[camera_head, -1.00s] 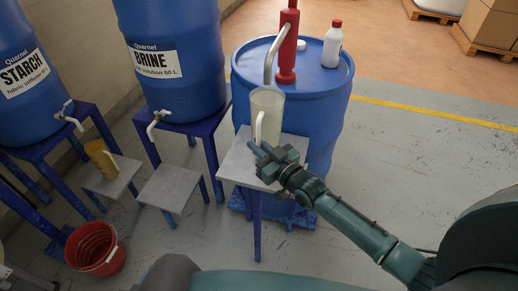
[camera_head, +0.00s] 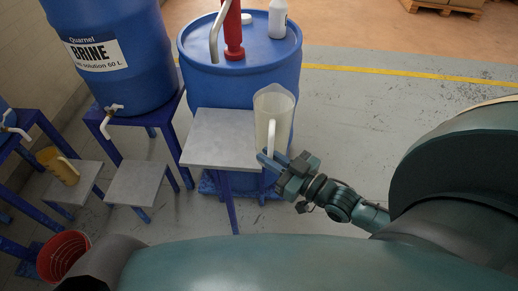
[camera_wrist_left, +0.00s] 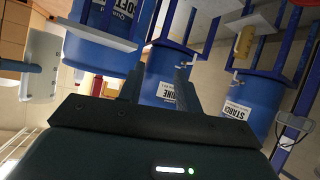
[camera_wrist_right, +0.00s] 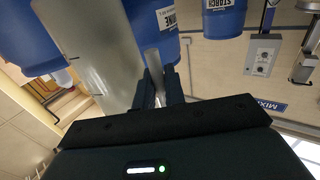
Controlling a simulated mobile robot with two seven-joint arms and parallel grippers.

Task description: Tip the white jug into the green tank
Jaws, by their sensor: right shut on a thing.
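The white jug (camera_head: 272,112) is translucent, looks pale inside and stands about upright. It is at the right edge of the grey-topped stand (camera_head: 220,140), in front of the blue drum. My right gripper (camera_head: 268,160) is shut on the jug's handle. In the right wrist view the handle (camera_wrist_right: 153,68) lies between the fingers (camera_wrist_right: 158,92), with the jug's body (camera_wrist_right: 92,45) to the left. My left gripper shows only in the left wrist view (camera_wrist_left: 158,88); its fingers are apart with nothing between them. I see no green tank in these frames.
A blue drum (camera_head: 245,90) carries a red hand pump (camera_head: 233,35) and a white bottle (camera_head: 277,18). The BRINE barrel (camera_head: 110,60), a yellow jug (camera_head: 60,166) and a red bucket (camera_head: 62,255) are at the left. The floor at the right is open.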

